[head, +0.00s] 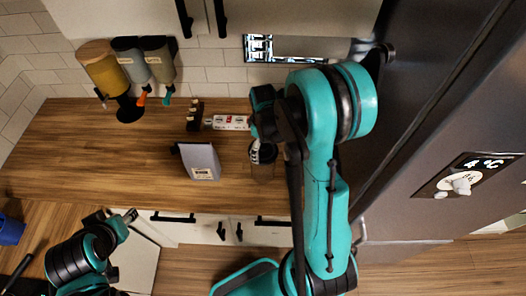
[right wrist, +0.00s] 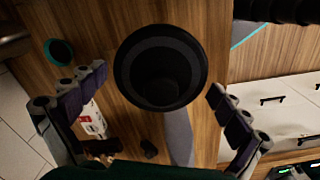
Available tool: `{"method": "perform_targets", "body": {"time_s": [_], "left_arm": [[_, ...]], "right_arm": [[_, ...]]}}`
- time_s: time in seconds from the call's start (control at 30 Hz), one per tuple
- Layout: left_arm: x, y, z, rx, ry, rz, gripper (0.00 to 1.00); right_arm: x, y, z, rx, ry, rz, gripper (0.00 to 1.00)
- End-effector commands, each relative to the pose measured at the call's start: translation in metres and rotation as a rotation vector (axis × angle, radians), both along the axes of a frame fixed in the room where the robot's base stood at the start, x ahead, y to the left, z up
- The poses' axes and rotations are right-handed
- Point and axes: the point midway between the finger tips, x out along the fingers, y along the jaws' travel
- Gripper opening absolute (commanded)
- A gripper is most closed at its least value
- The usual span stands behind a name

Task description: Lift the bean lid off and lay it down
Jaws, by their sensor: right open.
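The bean lid (right wrist: 160,50) shows in the right wrist view as a black round disc with a darker round part in its middle. It seems to sit on the dark, see-through jar (head: 262,168) on the counter in the head view, where my right arm hides the jar's top. My right gripper (right wrist: 158,78) is open, with one finger on each side of the disc and gaps between. It also shows above the jar in the head view (head: 264,112). My left gripper (head: 122,220) is low at the left, away from the jar; its opening is unclear.
A grey bag (head: 200,160) stands left of the jar, with a white and red packet (head: 228,122) behind. Wall dispensers (head: 130,72) hang at the back left. A fridge (head: 430,130) stands right. The counter's left part (head: 90,150) is clear. A teal-rimmed disc (right wrist: 60,52) shows in the wrist view.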

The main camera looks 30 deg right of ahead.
Motion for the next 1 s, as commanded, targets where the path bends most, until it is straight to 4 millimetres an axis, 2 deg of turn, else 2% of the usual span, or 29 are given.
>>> {"method": "perform_targets", "body": {"time_s": [0.2, 0.4, 0.47, 0.6, 0.97, 1.0], "left_arm": [[0.0000, 0.0000, 0.0001, 0.000, 0.000, 0.000, 0.43], [-0.0001, 0.0000, 0.0001, 0.000, 0.000, 0.000, 0.43], [0.0000, 0.0000, 0.0000, 0.000, 0.000, 0.000, 0.43], [0.0000, 0.0000, -0.0004, 0.000, 0.000, 0.000, 0.43], [0.0000, 0.0000, -0.0010, 0.000, 0.000, 0.000, 0.43], [0.0000, 0.0000, -0.0010, 0.000, 0.000, 0.000, 0.43]], "right_arm": [[-0.0001, 0.0001, -0.0008, 0.000, 0.000, 0.000, 1.00], [-0.0001, 0.0001, -0.0008, 0.000, 0.000, 0.000, 0.47], [-0.0002, 0.0001, -0.0010, 0.000, 0.000, 0.000, 0.35], [-0.0006, 0.0002, -0.0017, 0.001, 0.001, 0.000, 0.32], [-0.0013, 0.0001, -0.0022, 0.000, 0.001, 0.000, 0.33], [-0.0013, 0.0001, -0.0010, 0.000, 0.002, 0.000, 0.25]]}}
